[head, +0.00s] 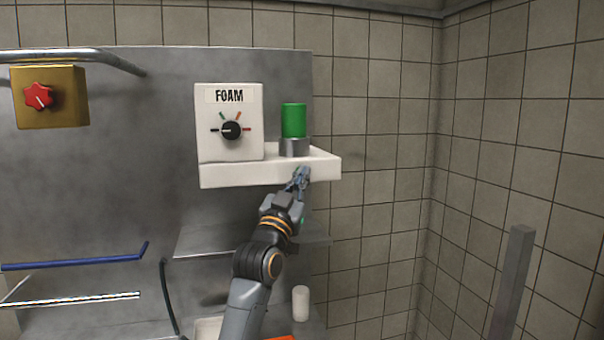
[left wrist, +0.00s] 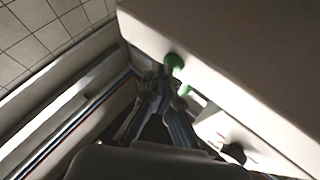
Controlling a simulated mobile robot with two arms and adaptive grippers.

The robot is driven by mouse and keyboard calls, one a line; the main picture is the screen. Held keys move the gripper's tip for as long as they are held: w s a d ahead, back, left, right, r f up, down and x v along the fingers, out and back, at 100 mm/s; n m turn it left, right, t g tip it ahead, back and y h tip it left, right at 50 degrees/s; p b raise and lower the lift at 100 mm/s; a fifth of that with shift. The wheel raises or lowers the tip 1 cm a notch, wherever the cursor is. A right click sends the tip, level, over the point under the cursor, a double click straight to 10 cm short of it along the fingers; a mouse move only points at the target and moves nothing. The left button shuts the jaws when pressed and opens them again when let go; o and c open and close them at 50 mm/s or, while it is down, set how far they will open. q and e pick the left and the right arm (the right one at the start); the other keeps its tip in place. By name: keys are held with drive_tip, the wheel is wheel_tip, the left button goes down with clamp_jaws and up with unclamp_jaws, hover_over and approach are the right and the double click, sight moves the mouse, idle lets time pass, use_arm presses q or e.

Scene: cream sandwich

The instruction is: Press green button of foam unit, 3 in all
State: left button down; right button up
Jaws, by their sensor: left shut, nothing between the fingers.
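The white foam unit (head: 212,124) is on the metal panel, with a FOAM label, a black dial (head: 231,130) and a white ledge (head: 240,174). A green cylinder (head: 293,120) stands upright on a grey base at the ledge's right end. My left gripper (head: 301,175) is shut and empty at the ledge's front, right part, below the cylinder. In the left wrist view, a round green button (left wrist: 174,61) shows on a white body, close by the fingertips (left wrist: 160,82). I cannot tell whether they touch it. In the head view my gripper hides that spot. My right gripper is out of view.
A gold box (head: 62,113) with a red knob (head: 39,96) is at the far left. A metal shelf (head: 205,241) lies below the unit. A white cup (head: 300,303) stands lower down.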

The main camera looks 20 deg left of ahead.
use_arm(q)
drive_tip(key=shift+s+d, duration=0.45)
drive_tip(key=shift+s, duration=0.25)
drive_tip(key=s+d, duration=0.1)
drive_tip(key=s, duration=0.1)
drive_tip(key=s+d+p, duration=0.1)
drive_tip(key=s, duration=0.1)
drive_tip(key=shift+d, duration=0.4)
idle(0.3)
idle(1.4)
